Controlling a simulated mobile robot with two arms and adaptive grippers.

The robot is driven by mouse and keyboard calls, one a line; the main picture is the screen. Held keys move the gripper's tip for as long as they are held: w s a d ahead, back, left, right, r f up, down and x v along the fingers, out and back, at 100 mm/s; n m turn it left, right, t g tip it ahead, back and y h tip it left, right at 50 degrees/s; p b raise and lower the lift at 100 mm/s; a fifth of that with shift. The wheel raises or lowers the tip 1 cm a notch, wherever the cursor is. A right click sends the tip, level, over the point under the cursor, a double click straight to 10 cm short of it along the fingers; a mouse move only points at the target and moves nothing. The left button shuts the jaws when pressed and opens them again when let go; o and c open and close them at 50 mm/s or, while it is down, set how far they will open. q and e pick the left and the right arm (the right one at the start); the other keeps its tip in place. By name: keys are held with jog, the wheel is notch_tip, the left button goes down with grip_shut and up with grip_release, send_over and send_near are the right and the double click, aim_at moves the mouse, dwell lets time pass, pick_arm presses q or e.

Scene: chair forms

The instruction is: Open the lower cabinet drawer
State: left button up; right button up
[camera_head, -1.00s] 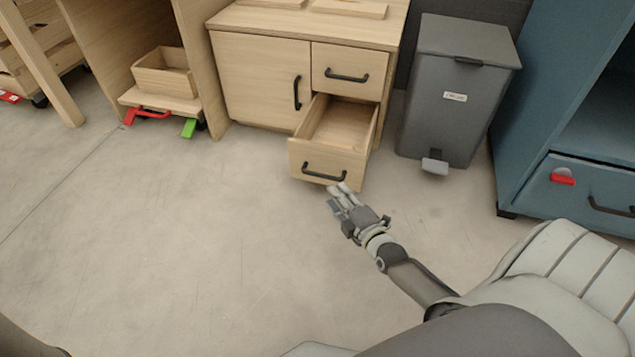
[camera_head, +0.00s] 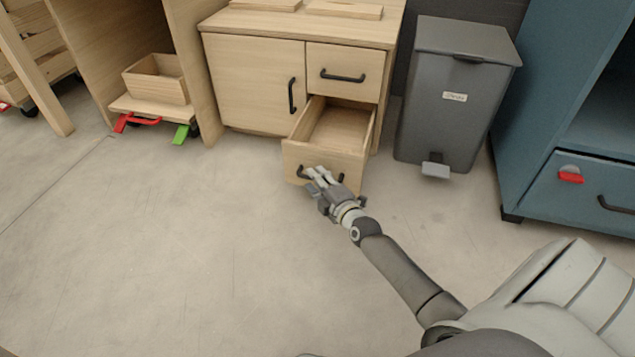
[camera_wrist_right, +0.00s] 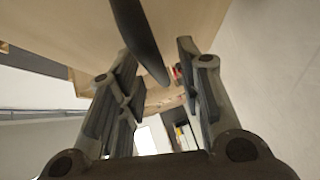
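The light wood cabinet (camera_head: 253,85) has a door on the left and two drawers on the right. Its lower drawer (camera_head: 292,158) is pulled well out, and its inside looks empty. The upper drawer (camera_head: 344,60) is shut. My right gripper (camera_head: 316,179) is at the lower drawer's front and covers part of its black handle (camera_head: 300,172). In the right wrist view, the fingers of my right gripper (camera_wrist_right: 158,80) are spread apart, with the dark handle bar (camera_wrist_right: 138,38) between them near the tips. Contact cannot be told. My left gripper is not in view.
A grey pedal bin (camera_head: 455,100) stands right of the cabinet. A blue cabinet (camera_head: 535,130) is at the far right. A wooden box (camera_head: 155,80) rests on a low platform with red and green pedals at left. The floor in front is clear.

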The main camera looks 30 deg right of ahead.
grip_shut()
jog(key=s+a+p, duration=0.2)
jog(key=a+p, duration=0.1)
jog(key=shift+s, duration=0.3)
dwell(0.4)
grip_release()
